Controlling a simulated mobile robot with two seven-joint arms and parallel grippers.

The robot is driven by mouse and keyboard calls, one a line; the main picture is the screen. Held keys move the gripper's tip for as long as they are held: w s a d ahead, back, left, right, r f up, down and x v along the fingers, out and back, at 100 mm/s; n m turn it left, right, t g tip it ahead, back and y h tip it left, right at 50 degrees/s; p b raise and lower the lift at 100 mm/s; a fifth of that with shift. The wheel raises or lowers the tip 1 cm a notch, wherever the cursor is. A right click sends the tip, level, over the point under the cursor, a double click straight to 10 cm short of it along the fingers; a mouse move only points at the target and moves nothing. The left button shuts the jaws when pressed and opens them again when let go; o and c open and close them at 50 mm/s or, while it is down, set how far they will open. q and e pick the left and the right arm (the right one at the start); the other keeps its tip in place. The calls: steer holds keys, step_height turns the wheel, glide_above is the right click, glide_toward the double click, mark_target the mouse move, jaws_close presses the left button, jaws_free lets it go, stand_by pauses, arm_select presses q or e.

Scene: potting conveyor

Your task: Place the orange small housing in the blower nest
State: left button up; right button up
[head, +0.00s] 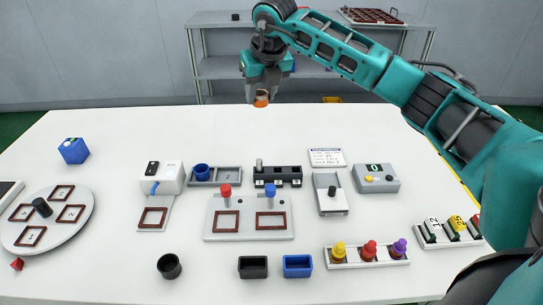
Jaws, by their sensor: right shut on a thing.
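My right gripper (262,91) is shut on a small orange housing (261,102) and holds it up at the far side of the white table. Only the lower part of the housing shows below the fingers. The likely blower is a white box with a blue nozzle (169,178) at the left of centre. Its nest, an empty brown-rimmed square (153,218), lies on the plate in front of it. The gripper is well behind and to the right of this nest. My left gripper is not in view.
A round plate with several brown-rimmed squares (78,194) is at the left, near a blue box (74,151). A two-nest fixture with red and blue knobs (249,222) stands right of the blower. Dark and blue bins (298,266) are in front. The far table is clear.

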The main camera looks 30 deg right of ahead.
step_height(320, 180, down, 17)
steer(key=shift+f, duration=0.1)
stand_by(0.3)
steer(key=shift+f, duration=0.2)
steer(key=o, duration=1)
steer(key=shift+r, duration=0.1)
